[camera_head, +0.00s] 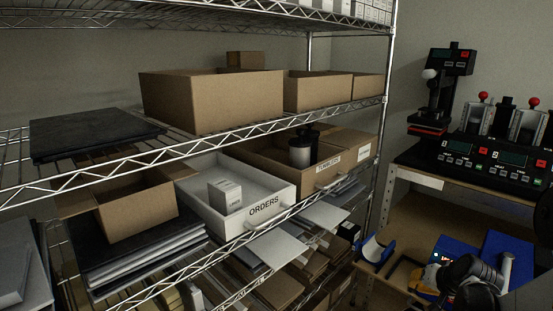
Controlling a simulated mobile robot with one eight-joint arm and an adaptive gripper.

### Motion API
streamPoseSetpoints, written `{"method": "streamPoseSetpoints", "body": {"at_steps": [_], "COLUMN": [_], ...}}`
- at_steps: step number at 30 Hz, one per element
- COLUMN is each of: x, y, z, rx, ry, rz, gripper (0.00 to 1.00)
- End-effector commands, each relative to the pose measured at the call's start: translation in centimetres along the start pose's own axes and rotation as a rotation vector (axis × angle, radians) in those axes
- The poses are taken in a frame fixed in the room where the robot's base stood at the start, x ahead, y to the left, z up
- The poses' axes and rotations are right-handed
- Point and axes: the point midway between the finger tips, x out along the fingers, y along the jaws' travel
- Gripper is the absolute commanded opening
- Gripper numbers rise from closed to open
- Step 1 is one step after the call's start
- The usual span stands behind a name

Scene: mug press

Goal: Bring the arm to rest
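Dark rounded parts that look like my arm show at the lower right corner, over the workbench, and are cut off by the picture's edge. I cannot make out gripper fingers there, so whether my gripper is open, shut or holding something does not show. No object is visibly held. A white tray labelled ORDERS (276,193) sits on the middle shelf with a small white box (225,195) standing inside it.
A wire shelf rack fills the left and middle, with cardboard boxes (212,102), a bin with dark cylinders (262,165) and stacked flat sheets (140,262). Black press machines (505,150) stand on a right-hand bench. Blue items (375,250) and a yellow-black item (431,277) lie below.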

Motion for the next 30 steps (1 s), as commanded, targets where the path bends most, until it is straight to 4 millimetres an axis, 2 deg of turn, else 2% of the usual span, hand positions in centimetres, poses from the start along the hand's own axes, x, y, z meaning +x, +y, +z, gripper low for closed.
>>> {"method": "streamPoseSetpoints", "body": {"at_steps": [1, 6, 9, 13, 18, 21, 25, 30], "x": [-1.9, -7.9, -11.5, -15.8, -20.6, -22.4, -23.7, -24.2], "y": [-2.6, -9.5, -12.6, -15.5, -17.3, -17.6, -17.5, -17.4], "z": [0.5, 3.0, 5.2, 8.8, 13.8, 16.2, 18.1, 18.9], "rx": [-0.037, -0.159, -0.231, -0.325, -0.445, -0.5, -0.546, -0.565], "ry": [-0.014, -0.049, -0.065, -0.08, -0.09, -0.091, -0.089, -0.088], "rz": [-0.004, -0.006, -0.007, -0.01, -0.016, -0.019, -0.022, -0.022], "gripper": [0.0, 0.0, 0.0, 0.0, 0.0, 0.0, 0.0, 0.0]}}
